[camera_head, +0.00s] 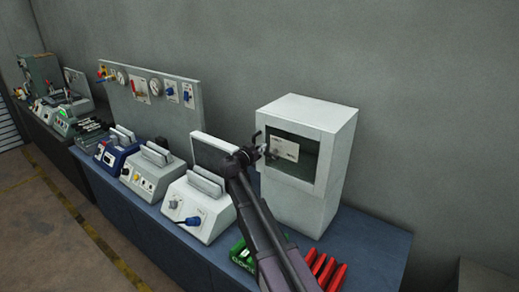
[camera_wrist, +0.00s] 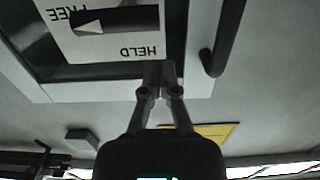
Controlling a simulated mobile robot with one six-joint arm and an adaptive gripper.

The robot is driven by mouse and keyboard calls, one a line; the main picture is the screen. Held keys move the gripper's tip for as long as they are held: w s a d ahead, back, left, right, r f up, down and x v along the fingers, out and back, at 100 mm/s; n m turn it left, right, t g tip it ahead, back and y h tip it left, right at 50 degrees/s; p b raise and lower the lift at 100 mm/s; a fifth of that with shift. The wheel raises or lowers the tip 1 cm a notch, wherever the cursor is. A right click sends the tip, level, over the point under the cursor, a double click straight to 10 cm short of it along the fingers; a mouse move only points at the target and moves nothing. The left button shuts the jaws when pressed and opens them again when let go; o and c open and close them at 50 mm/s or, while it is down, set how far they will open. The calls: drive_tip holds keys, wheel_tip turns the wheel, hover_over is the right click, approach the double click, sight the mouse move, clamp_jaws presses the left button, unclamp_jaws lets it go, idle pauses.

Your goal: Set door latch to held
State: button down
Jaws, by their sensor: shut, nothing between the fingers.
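A white cabinet (camera_head: 335,125) with a dark window stands on the blue bench. A pale latch plate (camera_head: 285,149) shows in its front. In the wrist view the plate (camera_wrist: 110,45) is upside down, with "FREE" at upper left and "HELD" at lower right. A dark latch bar (camera_wrist: 125,19) lies across it, with a pale pointed mark at its left end, close to "FREE". My gripper (camera_wrist: 158,70) is shut and empty, its tips just below "HELD" in the picture. I cannot tell whether they touch. My gripper (camera_head: 263,150) is in front of the window in the head view.
A dark bar handle (camera_wrist: 226,38) is right of my fingertips. Left of the cabinet, white (camera_head: 197,207) and blue (camera_head: 115,155) devices line the bench. Red objects (camera_head: 325,270) and a green one (camera_head: 240,257) lie near my arm. A grey wall stands behind.

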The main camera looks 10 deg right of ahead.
drive_tip(key=shift+w+d+f+b, duration=0.15)
drive_tip(key=shift+f+b, duration=0.5)
drive_tip(key=shift+f, duration=0.25)
drive_tip(key=shift+d, duration=0.3)
